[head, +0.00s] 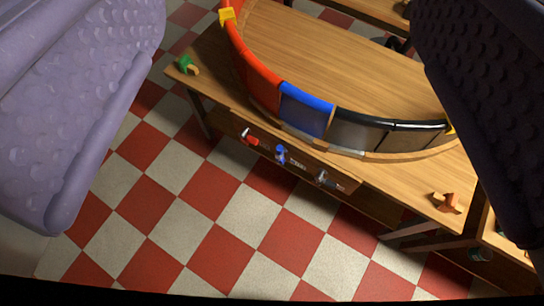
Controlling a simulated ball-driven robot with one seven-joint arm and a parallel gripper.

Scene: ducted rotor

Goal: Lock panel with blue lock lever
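My gripper (285,150) is open and empty, with one large textured finger at the left edge and the other at the right edge of the head view. The blue lock lever (281,155) is on the front face of the wooden table, between a red lever (250,137) and a dark grey lever (321,177). Above it stands a curved ring wall with a blue panel (305,108), a red panel (258,80) and dark panels (385,132). The levers lie between my fingers in the picture, apart from both.
The wooden table (330,55) carries the ring. A green piece (186,64) sits at its left corner and an orange-brown piece (447,202) at its right. A yellow block (227,15) is on the ring. The red and white checked floor (220,220) in front is clear.

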